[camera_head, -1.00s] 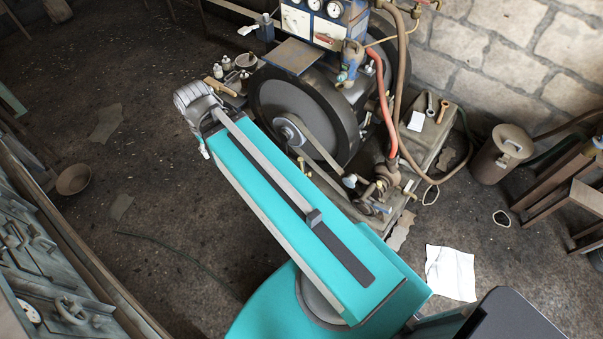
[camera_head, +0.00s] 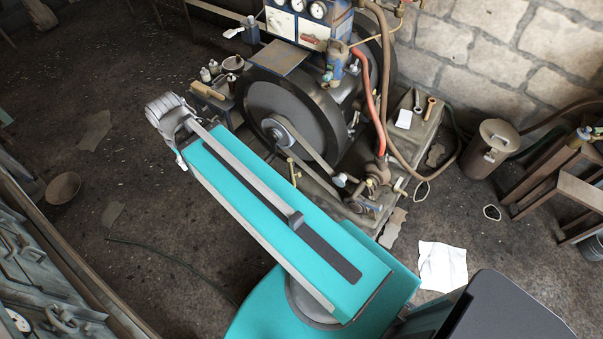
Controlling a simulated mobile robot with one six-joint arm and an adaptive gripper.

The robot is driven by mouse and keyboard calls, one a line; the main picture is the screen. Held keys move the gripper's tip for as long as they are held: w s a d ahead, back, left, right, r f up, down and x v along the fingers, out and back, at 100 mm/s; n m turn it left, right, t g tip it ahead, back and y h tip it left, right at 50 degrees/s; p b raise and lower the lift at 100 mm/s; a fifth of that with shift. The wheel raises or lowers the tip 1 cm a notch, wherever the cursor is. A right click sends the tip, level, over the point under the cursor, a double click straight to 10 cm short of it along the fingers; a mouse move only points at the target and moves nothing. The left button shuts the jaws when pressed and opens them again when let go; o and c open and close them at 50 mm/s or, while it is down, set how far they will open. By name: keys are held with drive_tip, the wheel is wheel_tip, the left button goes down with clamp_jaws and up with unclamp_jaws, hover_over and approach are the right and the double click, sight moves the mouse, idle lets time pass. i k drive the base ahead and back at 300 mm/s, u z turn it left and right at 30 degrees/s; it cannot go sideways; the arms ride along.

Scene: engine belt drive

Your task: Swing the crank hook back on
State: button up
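The engine's large dark flywheel (camera_head: 292,112) stands at the upper middle. A belt (camera_head: 308,148) runs from its hub (camera_head: 274,131) down to the small fittings (camera_head: 362,192) at the lower right. A thin brass lever (camera_head: 293,170) stands below the belt. I cannot tell for sure which part is the crank hook. My teal arm reaches up and left from the bottom middle, and its grey wrist end is left of the flywheel, apart from it. My gripper (camera_head: 181,162) shows only as a small pale piece below the wrist. Its fingers are too hidden to judge.
A small stand with bottles and a wooden-handled tool (camera_head: 207,90) is left of the flywheel. A red hose (camera_head: 371,95) hangs at the engine's right. A metal can (camera_head: 490,150) and wooden stand (camera_head: 560,185) are at the right. A metal rack or bench fills the lower left.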

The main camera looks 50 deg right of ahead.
sight(292, 175)
drive_tip(key=z, duration=0.1)
drive_tip(key=k, duration=0.65)
drive_tip(key=z, duration=1.4)
drive_tip(key=i, duration=0.5)
drive_tip(key=u, duration=0.05)
